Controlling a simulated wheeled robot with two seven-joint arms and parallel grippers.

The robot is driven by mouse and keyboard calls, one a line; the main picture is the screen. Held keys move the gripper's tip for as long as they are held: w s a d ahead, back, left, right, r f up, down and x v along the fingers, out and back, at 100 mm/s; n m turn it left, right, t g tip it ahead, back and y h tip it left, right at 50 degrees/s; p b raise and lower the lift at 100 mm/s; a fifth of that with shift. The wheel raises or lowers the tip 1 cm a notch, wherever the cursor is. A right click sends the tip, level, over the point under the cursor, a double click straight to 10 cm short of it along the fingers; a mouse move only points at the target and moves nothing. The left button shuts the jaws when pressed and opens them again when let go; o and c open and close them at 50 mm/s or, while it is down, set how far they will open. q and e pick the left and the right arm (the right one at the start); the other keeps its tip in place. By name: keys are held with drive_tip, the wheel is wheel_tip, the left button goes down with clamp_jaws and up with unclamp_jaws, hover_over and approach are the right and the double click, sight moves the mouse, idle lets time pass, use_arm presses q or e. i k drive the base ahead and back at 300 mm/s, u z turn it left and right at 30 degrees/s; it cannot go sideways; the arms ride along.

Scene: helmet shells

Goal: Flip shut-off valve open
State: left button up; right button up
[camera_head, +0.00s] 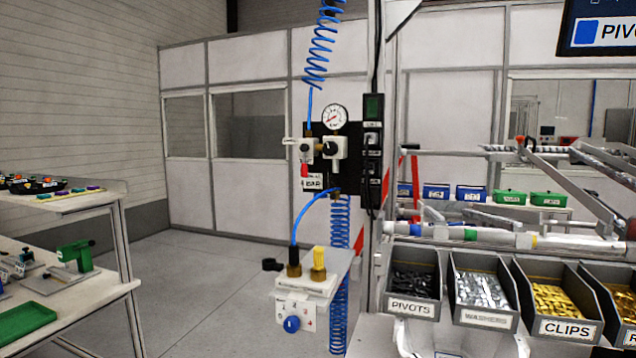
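A black panel (315,184) on the post carries an air unit. A white valve block (299,150) sits at its left, with a small red handle (305,170) hanging down below it; this looks like the shut-off valve. A round gauge (334,117) stands above, and a white block with a black knob (333,148) sits to the right of the valve block. The gauge needle is too small to read surely. A coiled blue hose (318,50) comes down from above to the unit. Neither of my grippers shows in this view.
Below the panel is a white box (308,285) with a blue knob, a yellow fitting and a blue hose. Bins of pivots (410,308), washers (482,318) and clips (560,328) stand right. A bench (100,290) stands left. The floor between is clear.

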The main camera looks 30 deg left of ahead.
sight(304, 148)
drive_tip(key=u, duration=1.1)
